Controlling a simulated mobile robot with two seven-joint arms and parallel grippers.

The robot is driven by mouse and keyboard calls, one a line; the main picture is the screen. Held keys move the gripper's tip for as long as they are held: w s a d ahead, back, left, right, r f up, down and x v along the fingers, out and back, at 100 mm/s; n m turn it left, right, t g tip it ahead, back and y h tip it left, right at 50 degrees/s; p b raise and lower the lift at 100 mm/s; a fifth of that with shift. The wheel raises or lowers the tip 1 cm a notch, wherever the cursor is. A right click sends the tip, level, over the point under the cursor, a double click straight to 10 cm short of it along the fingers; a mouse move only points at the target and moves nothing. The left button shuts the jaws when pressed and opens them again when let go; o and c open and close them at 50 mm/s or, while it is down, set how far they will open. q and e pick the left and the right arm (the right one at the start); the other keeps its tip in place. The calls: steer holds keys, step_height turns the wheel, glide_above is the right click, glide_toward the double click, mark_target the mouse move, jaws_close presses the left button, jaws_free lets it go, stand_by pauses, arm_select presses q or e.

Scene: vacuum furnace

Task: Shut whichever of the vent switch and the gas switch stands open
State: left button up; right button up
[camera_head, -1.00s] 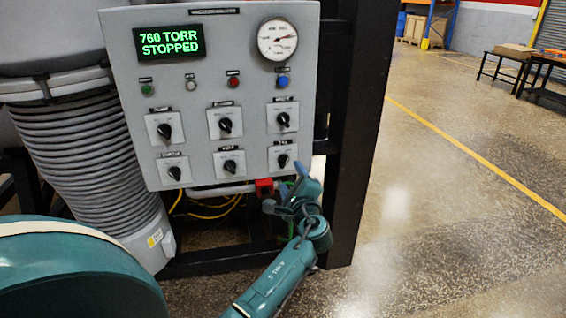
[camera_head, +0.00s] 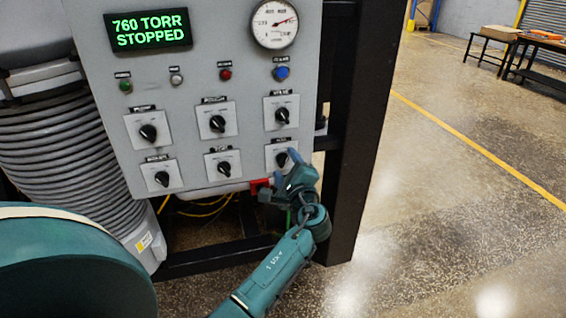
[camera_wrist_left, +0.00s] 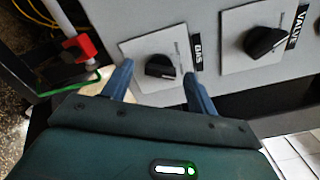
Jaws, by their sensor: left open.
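The gas switch (camera_head: 281,159) is a black knob on a white plate, in the panel's lower right corner. It also shows in the left wrist view (camera_wrist_left: 160,66), with a GAS label beside it. Above it in the head view is another black knob (camera_head: 283,116); its label ends in VALVE in the left wrist view (camera_wrist_left: 264,42). Whether this is the vent switch I cannot read. My left gripper (camera_head: 278,176) is open at the gas switch, with its fingers (camera_wrist_left: 156,80) on either side of the knob's near end. Contact cannot be told. My right gripper is out of view.
The grey control panel (camera_head: 190,75) carries several other knobs, buttons and a gauge (camera_head: 274,23). The display (camera_head: 148,29) reads 760 TORR STOPPED. A red valve handle (camera_head: 258,186) sits just below the panel. A black frame post (camera_head: 350,130) stands right of it; open floor lies beyond.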

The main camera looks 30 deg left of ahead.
arm_select(q)
steer(key=shift+w, duration=0.1)
stand_by(0.3)
steer(key=c, duration=1)
